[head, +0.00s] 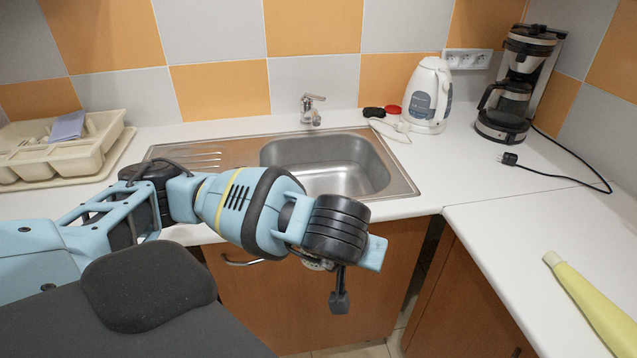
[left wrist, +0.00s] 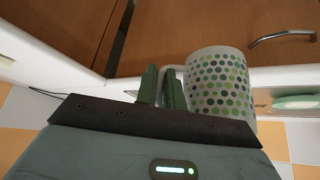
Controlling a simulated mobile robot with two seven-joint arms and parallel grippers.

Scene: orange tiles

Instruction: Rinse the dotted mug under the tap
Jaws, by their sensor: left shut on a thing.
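The dotted mug (left wrist: 221,86) is white with green and grey dots and shows in the left wrist view, its handle at the fingers. My left gripper (left wrist: 162,88) is shut on the mug's handle, with the mug's body just to the right of the fingers in that view. The chrome tap (head: 312,110) stands at the sink's back edge. No water stream is visible. My right gripper is out of view.
A cream cutlery tray (head: 62,160) lies at the left. A white kettle (head: 428,95) and a coffee maker (head: 510,85) with a trailing cord stand back right. A yellow-green object (head: 595,305) lies on the right counter. The basin (head: 335,170) looks empty.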

